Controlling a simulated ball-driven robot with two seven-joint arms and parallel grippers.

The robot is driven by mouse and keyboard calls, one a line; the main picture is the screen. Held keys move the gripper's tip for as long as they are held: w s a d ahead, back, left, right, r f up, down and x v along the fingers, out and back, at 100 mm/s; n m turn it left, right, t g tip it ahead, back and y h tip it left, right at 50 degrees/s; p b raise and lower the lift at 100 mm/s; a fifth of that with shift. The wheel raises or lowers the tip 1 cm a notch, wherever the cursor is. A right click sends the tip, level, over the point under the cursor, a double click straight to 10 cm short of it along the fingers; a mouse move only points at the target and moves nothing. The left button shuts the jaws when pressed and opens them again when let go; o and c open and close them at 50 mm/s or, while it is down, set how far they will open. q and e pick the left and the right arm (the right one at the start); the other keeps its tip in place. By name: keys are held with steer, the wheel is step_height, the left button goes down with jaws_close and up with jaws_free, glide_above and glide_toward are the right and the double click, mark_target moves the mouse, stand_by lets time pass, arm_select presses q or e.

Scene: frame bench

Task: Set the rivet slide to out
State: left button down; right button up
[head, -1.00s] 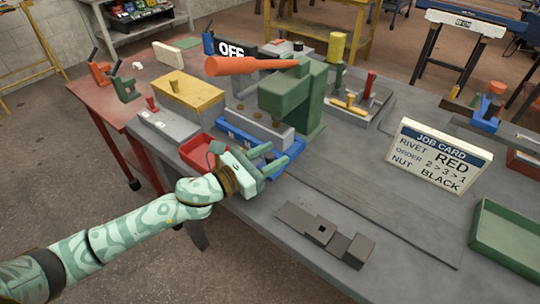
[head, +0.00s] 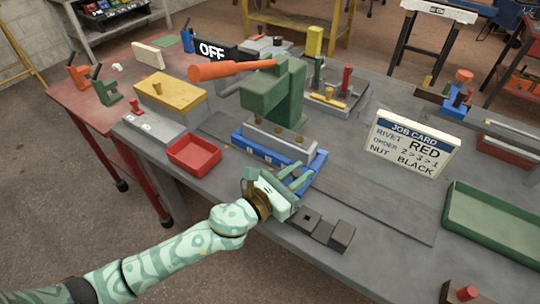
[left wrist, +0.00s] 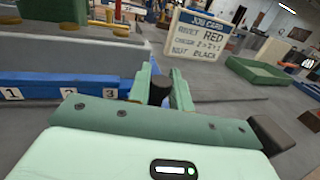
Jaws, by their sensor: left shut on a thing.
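The blue rivet slide (head: 309,172) lies at the foot of the green press (head: 275,95), with a grey holed block (head: 275,137) on it. In the left wrist view its blue front (left wrist: 65,82) carries the numbers 1, 2 and 3. My left gripper (head: 300,180) is at the slide's near right end. In the left wrist view it (left wrist: 160,88) is shut on a dark knob (left wrist: 159,90) beside the blue end. The knob's join to the slide is hidden. My right gripper is not in view.
A red tray (head: 194,155) stands left of the slide. A grey stepped piece (head: 323,230) lies close to my left gripper's right. The job card (head: 412,145) and a green tray (head: 495,222) stand further right. An orange lever (head: 230,70) sticks out from the press.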

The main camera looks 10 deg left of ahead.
arm_select(q)
steer(key=shift+s+d, duration=0.3)
steer(key=shift+d, duration=0.45)
steer(key=shift+s+d, duration=0.25)
steer(key=shift+d, duration=0.45)
steer(key=c, duration=1.3)
jaws_free()
steer(key=v, duration=0.8)
steer(key=shift+f, duration=0.1)
steer(key=shift+b+v, duration=1.1)
steer(key=shift+v, duration=3.05)
